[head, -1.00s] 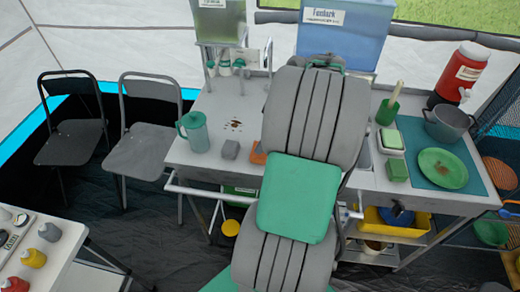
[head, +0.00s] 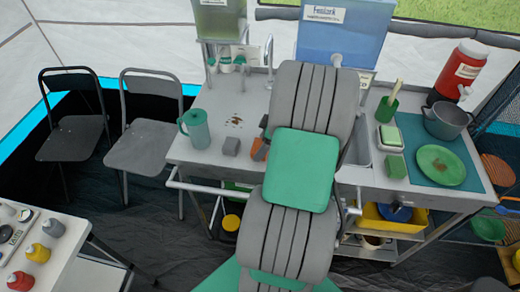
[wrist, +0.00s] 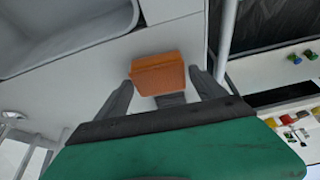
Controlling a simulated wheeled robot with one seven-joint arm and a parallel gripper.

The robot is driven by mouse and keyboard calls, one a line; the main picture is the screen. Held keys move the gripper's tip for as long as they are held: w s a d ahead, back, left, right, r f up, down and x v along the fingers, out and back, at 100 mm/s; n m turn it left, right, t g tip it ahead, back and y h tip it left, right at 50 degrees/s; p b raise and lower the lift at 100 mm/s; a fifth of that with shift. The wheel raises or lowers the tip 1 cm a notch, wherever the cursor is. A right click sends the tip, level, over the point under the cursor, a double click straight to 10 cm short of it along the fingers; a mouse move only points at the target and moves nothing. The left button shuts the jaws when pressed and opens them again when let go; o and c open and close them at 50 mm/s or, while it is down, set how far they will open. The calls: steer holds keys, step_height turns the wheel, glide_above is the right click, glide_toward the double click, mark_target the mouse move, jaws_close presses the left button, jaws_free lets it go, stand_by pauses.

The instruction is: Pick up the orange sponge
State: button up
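The orange sponge (wrist: 158,73) lies on the pale counter and shows between and slightly beyond my fingertips in the wrist view. In the head view the sponge (head: 260,150) is partly hidden behind my arm. My gripper (wrist: 160,77) is open, with one dark finger to each side of the sponge. A narrow gap seems to show on each side; I cannot tell how far the fingertips are above the counter. My arm hides most of the gripper in the head view.
A green sponge (head: 395,165), a green plate (head: 441,165) and a pot (head: 446,121) are at the right.

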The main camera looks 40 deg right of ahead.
steer(key=c, duration=1)
steer(key=shift+c, duration=0.2)
steer(key=shift+r, duration=0.1)
steer(key=shift+r, duration=0.2)
step_height(320, 180, up, 2)
steer(key=shift+r+b, duration=0.1)
steer(key=shift+b, duration=0.45)
steer(key=s+a+r+b, duration=0.1)
steer(key=s+a+r, duration=0.1)
steer(key=s+r, duration=0.8)
steer(key=s, duration=0.4)
steer(key=shift+r, duration=0.15)
